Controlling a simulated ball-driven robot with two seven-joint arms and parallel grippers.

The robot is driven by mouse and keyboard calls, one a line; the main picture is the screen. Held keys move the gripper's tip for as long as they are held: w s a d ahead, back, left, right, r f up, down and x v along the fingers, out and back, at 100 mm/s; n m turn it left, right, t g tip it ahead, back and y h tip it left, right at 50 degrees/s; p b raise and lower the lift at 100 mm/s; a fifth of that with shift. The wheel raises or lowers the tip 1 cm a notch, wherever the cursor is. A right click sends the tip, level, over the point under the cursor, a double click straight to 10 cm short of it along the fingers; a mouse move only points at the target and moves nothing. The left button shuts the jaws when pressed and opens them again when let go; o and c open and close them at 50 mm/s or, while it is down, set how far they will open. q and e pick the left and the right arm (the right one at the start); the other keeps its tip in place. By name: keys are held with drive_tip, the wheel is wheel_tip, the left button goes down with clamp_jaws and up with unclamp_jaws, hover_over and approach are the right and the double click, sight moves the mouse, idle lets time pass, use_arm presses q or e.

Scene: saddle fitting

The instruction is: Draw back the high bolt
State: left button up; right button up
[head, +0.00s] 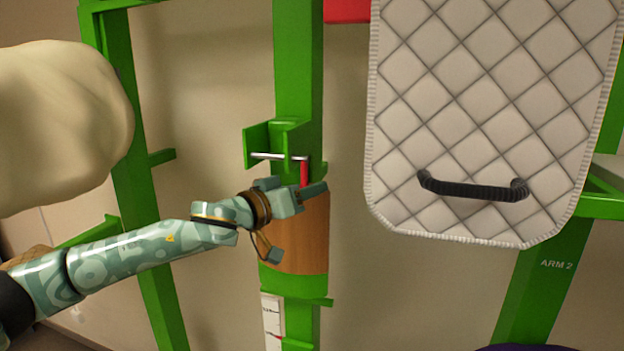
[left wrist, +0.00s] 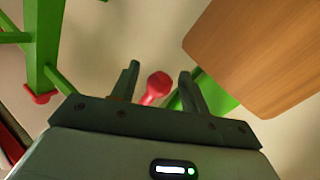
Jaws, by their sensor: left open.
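The high bolt is a thin silver rod (head: 270,156) lying across a green bracket on the green post, with a red handle (head: 304,173) hanging down at its right end. My left gripper (head: 300,189) is just below the handle, in front of the post. In the left wrist view the red handle's rounded end (left wrist: 155,87) shows between the two open fingers (left wrist: 160,84). I see no clear contact, and its depth between the fingers is hard to tell. My right gripper is not in view.
A wooden block (head: 308,235) is on the post just below and beside my gripper; it is also close on the right in the wrist view (left wrist: 255,55). A quilted pad (head: 490,110) with a black handle (head: 473,187) hangs at right. A cream rounded shape (head: 60,120) fills the upper left.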

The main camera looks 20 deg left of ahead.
use_arm(q)
drive_tip(key=shift+x, duration=0.85)
clamp_jaws()
drive_tip(key=d+p, duration=0.1)
drive_tip(key=d, duration=0.8)
drive_tip(key=shift+d, duration=0.35)
drive_tip(key=shift+s, duration=0.15)
unclamp_jaws()
